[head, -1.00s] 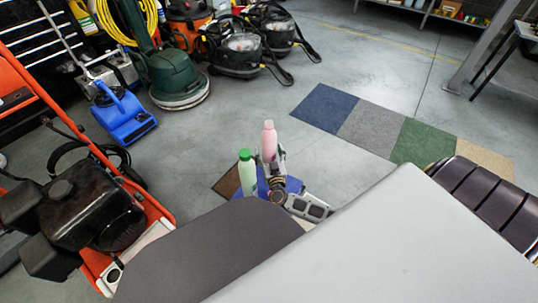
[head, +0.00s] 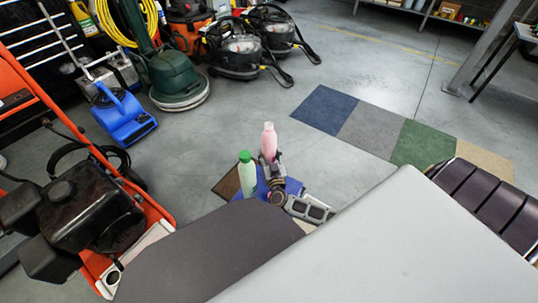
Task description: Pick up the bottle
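A pink bottle (head: 269,140) with a pale cap stands upright near the middle of the head view. A green bottle (head: 247,174) with a darker green cap stands upright just left of it and nearer to me. My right gripper (head: 271,163) is at the lower part of the pink bottle, its fingers pointing away from me. The pink bottle's base is hidden by the gripper. I cannot tell whether the fingers are closed on it. My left gripper is not in view.
Blue (head: 294,186) and brown (head: 228,185) pads lie beneath the bottles. A row of blue, grey, green and tan pads (head: 372,130) lies on the floor behind to the right. An orange-framed machine (head: 75,210) stands at left. Open floor (head: 240,120) lies behind the bottles.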

